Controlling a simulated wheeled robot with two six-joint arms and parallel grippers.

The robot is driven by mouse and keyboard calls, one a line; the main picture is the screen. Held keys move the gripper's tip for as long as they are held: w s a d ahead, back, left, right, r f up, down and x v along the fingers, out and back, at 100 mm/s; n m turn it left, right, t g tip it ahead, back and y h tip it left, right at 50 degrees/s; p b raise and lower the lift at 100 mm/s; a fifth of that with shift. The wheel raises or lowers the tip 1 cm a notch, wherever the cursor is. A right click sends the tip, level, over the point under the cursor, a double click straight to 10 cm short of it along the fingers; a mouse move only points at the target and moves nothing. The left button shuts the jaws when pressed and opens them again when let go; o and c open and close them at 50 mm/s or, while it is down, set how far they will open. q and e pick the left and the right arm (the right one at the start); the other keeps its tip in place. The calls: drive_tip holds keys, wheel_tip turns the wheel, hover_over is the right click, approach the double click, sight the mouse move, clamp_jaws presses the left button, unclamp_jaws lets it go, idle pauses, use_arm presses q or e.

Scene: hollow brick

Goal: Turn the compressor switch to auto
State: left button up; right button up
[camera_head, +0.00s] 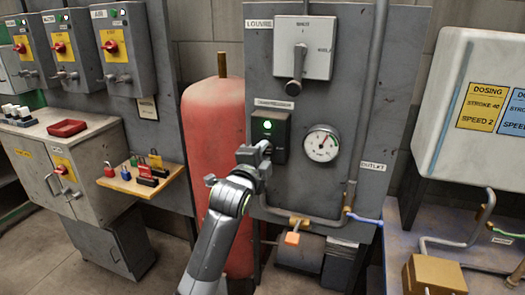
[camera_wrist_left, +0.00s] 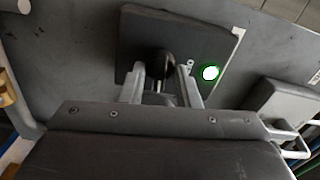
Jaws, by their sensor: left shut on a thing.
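The compressor switch box (camera_head: 282,131) is a dark box on the grey panel, under a white label, with a lit green lamp (camera_head: 267,124). The box also shows in the left wrist view (camera_wrist_left: 143,30), with the green lamp (camera_wrist_left: 210,72) beside the dark round switch knob (camera_wrist_left: 161,62). My left gripper (camera_head: 262,150) reaches the lower front of the box. In the left wrist view its fingers (camera_wrist_left: 162,82) stand either side of the knob and are shut on it. My gripper hides the knob in the head view, and the position marks are not readable.
A louvre switch (camera_head: 303,48) sits above, and a round gauge (camera_head: 321,143) is to the right. Pipes (camera_head: 290,216) run below the box. A red tank (camera_head: 205,125) stands left of the panel. A wooden shelf with padlocks (camera_head: 128,185) is further left.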

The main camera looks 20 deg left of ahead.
use_arm(q)
drive_tip(key=shift+m, duration=0.7)
drive_tip(key=o, duration=1)
drive_tip(key=shift+c, duration=0.2)
drive_tip(key=s+b, duration=0.2)
drive_tip(key=s, duration=1.5)
drive_tip(key=shift+s+a+b, duration=0.2)
drive_tip(key=shift+a+b, duration=0.1)
drive_tip(key=shift+b, duration=0.1)
drive_tip(key=shift+w+f, duration=0.1)
